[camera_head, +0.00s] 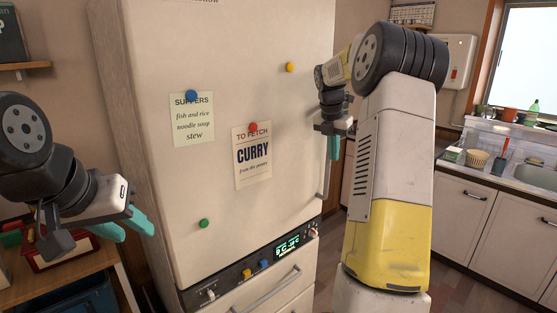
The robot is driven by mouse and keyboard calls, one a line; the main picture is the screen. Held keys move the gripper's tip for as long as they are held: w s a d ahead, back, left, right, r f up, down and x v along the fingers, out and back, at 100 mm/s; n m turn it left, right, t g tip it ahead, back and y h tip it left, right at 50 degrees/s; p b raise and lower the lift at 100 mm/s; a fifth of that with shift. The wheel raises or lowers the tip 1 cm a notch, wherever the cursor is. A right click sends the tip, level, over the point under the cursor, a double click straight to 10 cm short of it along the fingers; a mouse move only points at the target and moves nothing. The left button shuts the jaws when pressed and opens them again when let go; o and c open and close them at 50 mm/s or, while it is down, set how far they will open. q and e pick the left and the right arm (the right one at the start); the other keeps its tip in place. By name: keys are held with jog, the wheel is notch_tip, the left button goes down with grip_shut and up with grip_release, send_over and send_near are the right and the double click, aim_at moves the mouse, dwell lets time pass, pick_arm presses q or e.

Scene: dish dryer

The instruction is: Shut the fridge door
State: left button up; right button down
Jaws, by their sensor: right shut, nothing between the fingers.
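The cream fridge door (225,210) fills the middle of the head view, with notes and round magnets on its front. Its upright handle (325,178) shows at the right edge, just below my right gripper. My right gripper (334,148) is shut and empty, its teal fingers pointing down at the door's right edge. I cannot tell whether it touches the door. I see no clear gap at the door's edge, but my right arm hides part of that side. My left gripper (128,230) is open and empty, left of the fridge, its teal fingers pointing right.
Below the door is a control panel (262,268) with a lit display, then a drawer with a bar handle (267,291). A wooden shelf unit (75,268) stands at the lower left. A counter with a sink (537,176) lies right; floor shows between.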

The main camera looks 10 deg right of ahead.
jog(key=s+r, duration=0.3)
jog(key=r, duration=0.7)
jog(key=s+a+r+m+t, duration=0.1)
jog(key=s+a+r+m, duration=0.1)
jog(key=s+a+m, duration=0.4)
jog(key=s+a+f+m+t+y, duration=0.1)
jog(key=s+a+f+m, duration=0.3)
jog(key=s+a+m, duration=0.4)
jog(key=s+a+f+m+t+y, duration=0.2)
jog(key=s+a+f+m, duration=0.3)
jog(key=s+a+m, duration=0.4)
jog(key=s+m+y, duration=0.1)
jog(key=s, duration=0.4)
jog(key=shift+s+m+t, duration=0.3)
jog(key=shift+s+m, duration=0.1)
